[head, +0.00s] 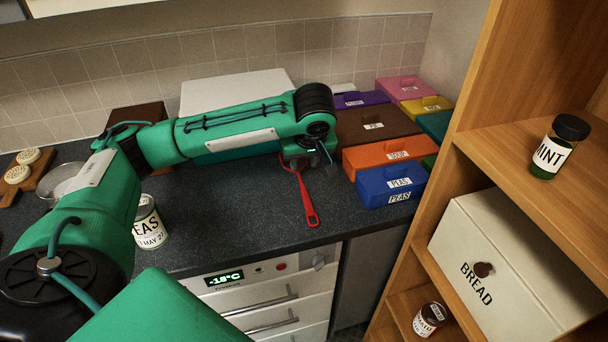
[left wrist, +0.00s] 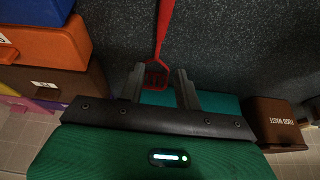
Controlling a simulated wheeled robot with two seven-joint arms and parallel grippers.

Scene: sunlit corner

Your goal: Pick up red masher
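The red masher (head: 308,201) lies on the dark worktop, its handle pointing toward the front edge. Its head end is partly hidden under my left gripper (head: 300,162) in the head view. In the left wrist view the masher's handle (left wrist: 165,30) runs up from between the fingers, and its slotted red head shows in the gap between them. My left gripper (left wrist: 160,82) is open, fingers apart on either side of the head. I cannot tell whether a finger touches it. My right gripper is not in view.
Blue (head: 390,185), orange (head: 385,156) and brown (head: 375,125) boxes stand right of the masher. A peas can (head: 150,226) stands on the left of the worktop. A wooden shelf (head: 500,140) rises at the right. A brown bin (left wrist: 275,122) shows in the left wrist view.

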